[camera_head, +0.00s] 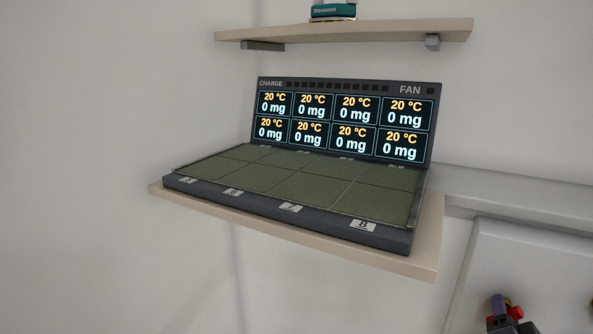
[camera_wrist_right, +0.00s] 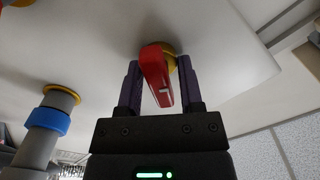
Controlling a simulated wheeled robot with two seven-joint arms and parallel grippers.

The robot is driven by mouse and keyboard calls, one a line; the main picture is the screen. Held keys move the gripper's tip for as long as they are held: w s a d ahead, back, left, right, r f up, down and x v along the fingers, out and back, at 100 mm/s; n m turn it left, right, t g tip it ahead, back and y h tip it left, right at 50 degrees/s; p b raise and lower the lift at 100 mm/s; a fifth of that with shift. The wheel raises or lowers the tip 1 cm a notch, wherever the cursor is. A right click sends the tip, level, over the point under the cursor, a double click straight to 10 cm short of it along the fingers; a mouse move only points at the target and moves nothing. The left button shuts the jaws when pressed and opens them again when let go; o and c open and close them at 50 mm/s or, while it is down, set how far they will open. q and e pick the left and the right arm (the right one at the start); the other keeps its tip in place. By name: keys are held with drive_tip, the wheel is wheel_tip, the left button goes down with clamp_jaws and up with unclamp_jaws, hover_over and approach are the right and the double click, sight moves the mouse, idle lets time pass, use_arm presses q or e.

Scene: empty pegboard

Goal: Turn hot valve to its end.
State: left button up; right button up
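My left gripper is not in view.
A grey pipe with a blue collar (camera_wrist_right: 47,122) and yellow ring (camera_wrist_right: 62,90) stands left of the gripper in the wrist view. In the head view a shelf (camera_head: 440,235) carries a display unit (camera_head: 345,120) with a green gridded tray. A higher shelf (camera_head: 345,30) is above.

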drive_tip(key=m, duration=0.2)
drive_tip(key=shift+r+m+p, duration=0.1)
drive_tip(key=shift+m+p, duration=0.2)
drive_tip(key=shift+c, duration=0.2)
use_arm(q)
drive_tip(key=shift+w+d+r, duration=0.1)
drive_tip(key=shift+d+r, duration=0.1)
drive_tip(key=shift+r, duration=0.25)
